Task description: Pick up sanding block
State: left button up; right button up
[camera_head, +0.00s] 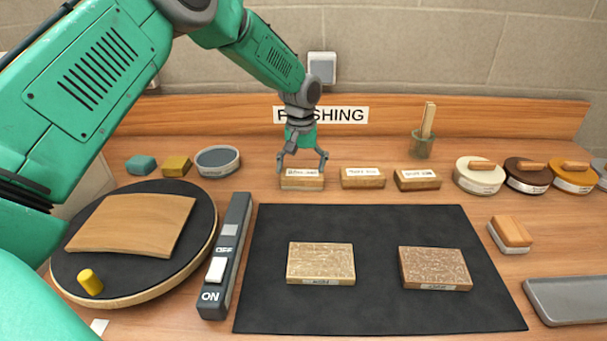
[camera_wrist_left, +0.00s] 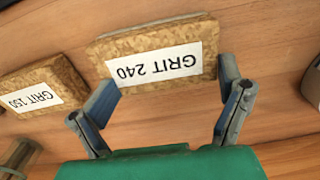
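Three cork-like blocks with white labels stand in a row at the back of the bench in the head view. The leftmost block (camera_head: 302,183) is at my left gripper (camera_head: 302,166). In the left wrist view its label reads GRIT 240, upside down (camera_wrist_left: 155,64). My left gripper (camera_wrist_left: 168,85) is open, its fingers spread about the block's width at its two ends; I cannot tell whether they touch it. The middle block (camera_head: 362,180) reads GRIT 150 in the left wrist view (camera_wrist_left: 40,92). The right block (camera_head: 417,182) stands beyond it. My right gripper is not in view.
A black mat (camera_head: 380,235) bears two wood pieces. A round turntable (camera_head: 205,245) with a bent wood panel (camera_head: 135,224) and an ON/OFF switch bar (camera_head: 228,255) lie left. Round tins, a brush cup (camera_head: 421,148), a handled block (camera_head: 512,233) and a grey tray (camera_head: 570,298) stand right.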

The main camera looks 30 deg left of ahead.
aim_at(298, 168)
pick_arm(q)
jog(key=shift+o, duration=0.2)
jog(key=shift+s+a+f, duration=0.25)
jog(key=shift+a+f, duration=0.15)
jog(key=shift+a, duration=0.15)
jog(key=shift+s+a+f, duration=0.2)
jog(key=shift+a+f, duration=0.15)
jog(key=shift+a, duration=0.2)
jog(key=shift+d+r, duration=0.2)
jog(key=shift+d, duration=0.5)
jog(key=shift+c, duration=0.2)
jog(key=r, duration=0.2)
jog(key=w+r, duration=0.1)
jog(key=shift+d+r, duration=0.1)
jog(key=shift+r, duration=0.3)
grip_shut()
jog(key=r, duration=0.5)
jog(key=shift+s+a+r, duration=0.15)
jog(key=shift+a+r, duration=0.2)
jog(key=shift+d+r, duration=0.3)
jog(key=o, duration=0.5)
grip_release()
jog(key=shift+a, duration=0.2)
